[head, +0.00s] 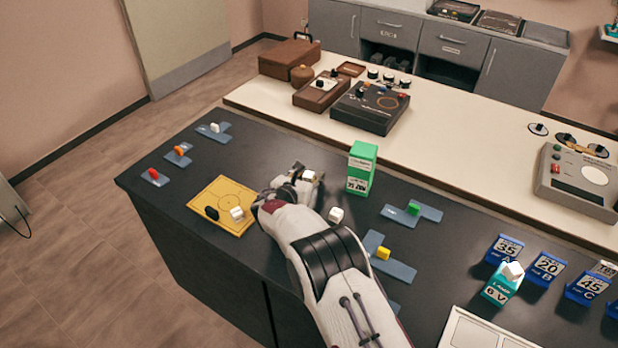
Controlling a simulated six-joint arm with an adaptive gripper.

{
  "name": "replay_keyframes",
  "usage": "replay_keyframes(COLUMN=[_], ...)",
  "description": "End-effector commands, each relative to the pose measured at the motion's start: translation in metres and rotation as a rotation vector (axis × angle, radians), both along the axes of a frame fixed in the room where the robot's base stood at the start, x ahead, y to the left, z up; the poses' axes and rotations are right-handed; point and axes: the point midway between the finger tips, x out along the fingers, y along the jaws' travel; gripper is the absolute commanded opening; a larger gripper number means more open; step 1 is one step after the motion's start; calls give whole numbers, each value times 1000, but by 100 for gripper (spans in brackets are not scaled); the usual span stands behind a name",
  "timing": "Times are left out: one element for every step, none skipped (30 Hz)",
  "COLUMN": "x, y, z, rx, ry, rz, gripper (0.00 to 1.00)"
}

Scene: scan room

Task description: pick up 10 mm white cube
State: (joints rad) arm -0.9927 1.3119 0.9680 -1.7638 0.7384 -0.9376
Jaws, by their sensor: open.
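Several small white blocks are in view, and I cannot tell by size which is the 10 mm cube. One white block (237,213) sits on the yellow mat (222,190), left of my gripper. Another white block (335,215) is on the dark table just right of my arm. A third white block (215,127) is on a blue-grey plate at the far left. My gripper (302,178) is open, low over the table, left of the green-and-white box (361,168). A small pale shape shows at its fingers; I cannot tell what it is. My arm hides the table beneath it.
A black piece (211,213) lies on the yellow mat. Orange (180,151), red (153,174), green (413,208) and yellow (383,253) pieces are on blue-grey plates. Blue numbered holders (504,249) stand at right. A teal box (499,291) has a white piece (512,271) on top.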

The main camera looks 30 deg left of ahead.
Motion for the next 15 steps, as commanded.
replay_keyframes(x=[0, 0, 0, 0, 0, 0, 0, 0, 0, 0, 0, 0, 0, 0, 0], y=[0, 0, 0, 0, 0, 0, 0, 0, 0, 0, 0, 0, 0, 0, 0], z=[0, 0, 0, 0, 0, 0, 0, 0, 0, 0, 0, 0, 0, 0, 1], rx=[0, 0, 0, 0, 0, 0, 0, 0, 0, 0, 0, 0, 0, 0, 0], ry=[0, 0, 0, 0, 0, 0, 0, 0, 0, 0, 0, 0, 0, 0, 0], rz=[0, 0, 0, 0, 0, 0, 0, 0, 0, 0, 0, 0, 0, 0, 0], gripper=[32, 25, 14, 6, 5, 5, 5, 5, 5, 5, 5, 5, 5, 5, 5])
